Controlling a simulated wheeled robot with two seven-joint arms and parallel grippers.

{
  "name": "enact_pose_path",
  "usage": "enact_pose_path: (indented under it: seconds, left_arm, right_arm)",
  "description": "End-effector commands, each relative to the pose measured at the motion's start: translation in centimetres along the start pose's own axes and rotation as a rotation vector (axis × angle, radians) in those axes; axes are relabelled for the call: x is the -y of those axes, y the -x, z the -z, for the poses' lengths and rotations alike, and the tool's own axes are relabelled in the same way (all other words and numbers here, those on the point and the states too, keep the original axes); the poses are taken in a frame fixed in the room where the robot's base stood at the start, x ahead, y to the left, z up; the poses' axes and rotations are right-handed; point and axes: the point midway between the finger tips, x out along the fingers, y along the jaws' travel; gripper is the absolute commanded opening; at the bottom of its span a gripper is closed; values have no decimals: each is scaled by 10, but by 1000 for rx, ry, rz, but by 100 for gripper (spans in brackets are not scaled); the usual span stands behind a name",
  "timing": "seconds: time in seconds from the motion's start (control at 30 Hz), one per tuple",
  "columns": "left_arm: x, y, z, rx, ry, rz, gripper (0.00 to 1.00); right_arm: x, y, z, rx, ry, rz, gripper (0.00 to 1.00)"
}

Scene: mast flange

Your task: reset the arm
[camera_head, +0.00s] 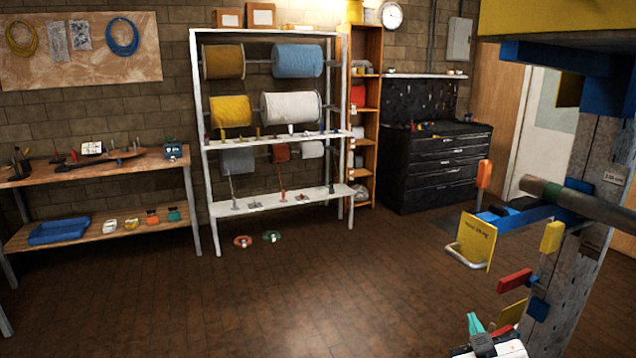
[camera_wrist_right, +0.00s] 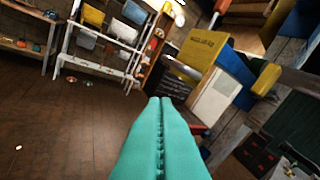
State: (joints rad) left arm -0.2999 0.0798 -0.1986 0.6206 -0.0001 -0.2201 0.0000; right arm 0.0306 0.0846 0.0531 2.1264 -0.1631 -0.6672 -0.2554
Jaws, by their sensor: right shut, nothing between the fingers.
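My right gripper (camera_head: 474,325) shows at the bottom right of the head view, with teal fingers and a white body. In the right wrist view its two teal fingers (camera_wrist_right: 160,130) lie pressed together, with nothing between them. It is apart from the grey mast (camera_head: 590,200), to the left of the mast's lower part in the head view. My left gripper is in neither view.
The mast carries a blue arm with a yellow label plate (camera_head: 473,241), a dark horizontal bar (camera_head: 560,196), and red and yellow blocks. A white spool rack (camera_head: 277,205), a wooden bench (camera_head: 90,238) and a black drawer cabinet (camera_head: 440,170) stand behind. The brown floor (camera_head: 300,300) is mostly clear.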

Motion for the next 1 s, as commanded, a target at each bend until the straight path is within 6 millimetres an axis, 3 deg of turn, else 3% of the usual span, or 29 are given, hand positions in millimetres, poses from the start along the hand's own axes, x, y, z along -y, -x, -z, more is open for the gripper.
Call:
enact_pose_path:
  seconds: [0.03,0.1,0.2,0.3,0.5,0.7,0.77,1.0]
  left_arm:
    - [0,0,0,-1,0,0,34]
    - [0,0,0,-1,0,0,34]
    - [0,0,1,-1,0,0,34]
    - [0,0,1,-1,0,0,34]
    - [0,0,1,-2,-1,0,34]
    - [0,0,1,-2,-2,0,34]
    - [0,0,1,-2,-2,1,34]
    - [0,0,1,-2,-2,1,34]
  right_arm:
    - [-21,21,30,-110,-23,-68,0]
    - [-47,52,66,-260,-58,-153,0]
    - [-76,101,107,-458,-101,-256,0]
    - [-95,144,134,-615,-128,-330,0]
    - [-117,214,164,-849,-157,-431,0]
    - [-128,276,180,-1040,-170,-507,0]
    - [-130,294,183,-1095,-172,-527,0]
    - [-161,276,236,-1120,-166,-533,0]
